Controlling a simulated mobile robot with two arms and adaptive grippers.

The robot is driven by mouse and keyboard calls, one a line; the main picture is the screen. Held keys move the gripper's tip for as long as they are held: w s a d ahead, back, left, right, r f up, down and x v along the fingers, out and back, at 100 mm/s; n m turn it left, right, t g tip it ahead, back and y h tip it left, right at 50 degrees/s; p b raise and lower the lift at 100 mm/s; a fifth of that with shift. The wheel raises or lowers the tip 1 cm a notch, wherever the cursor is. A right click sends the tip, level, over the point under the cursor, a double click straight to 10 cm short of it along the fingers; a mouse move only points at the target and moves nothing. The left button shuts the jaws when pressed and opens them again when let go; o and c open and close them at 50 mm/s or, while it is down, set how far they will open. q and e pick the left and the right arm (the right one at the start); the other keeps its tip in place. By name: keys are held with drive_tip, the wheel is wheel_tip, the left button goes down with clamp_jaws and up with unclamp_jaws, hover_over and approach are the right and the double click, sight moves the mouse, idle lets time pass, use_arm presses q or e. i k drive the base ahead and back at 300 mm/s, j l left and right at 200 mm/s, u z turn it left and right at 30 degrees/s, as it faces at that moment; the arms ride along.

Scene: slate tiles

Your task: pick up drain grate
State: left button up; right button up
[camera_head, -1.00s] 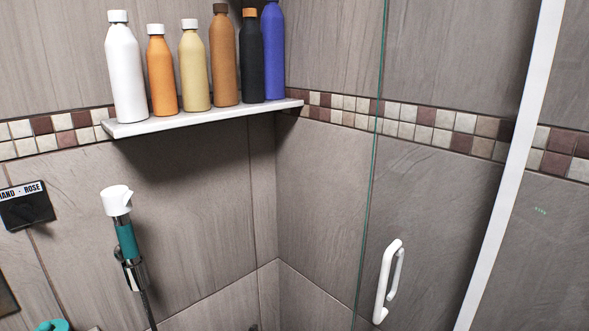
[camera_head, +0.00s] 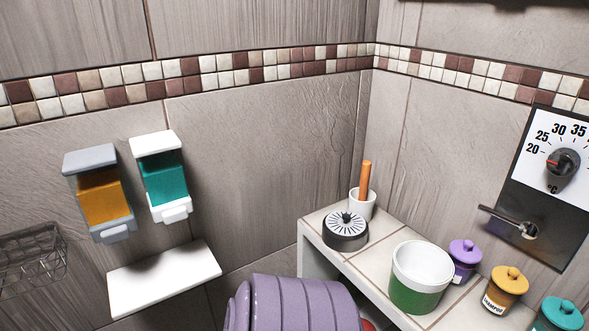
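A round, dark-sided piece with a pale top marked by radial slots (camera_head: 346,230) sits on the tiled ledge, near the corner. It looks like the drain grate, though I cannot tell for certain. A small dark knob or hole shows at its middle. Neither of my grippers is in the head view.
On the ledge (camera_head: 325,222) stand a white cup with an orange stick (camera_head: 362,204), a green-and-white pot (camera_head: 418,283) and several lidded jars (camera_head: 505,290). A purple ribbed object (camera_head: 290,305) is in front. Two dispensers (camera_head: 162,178), a white shelf (camera_head: 165,280) and a temperature dial (camera_head: 562,163) are on the walls.

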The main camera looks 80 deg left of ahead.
sight(344, 231)
drive_tip(key=u, duration=2.35)
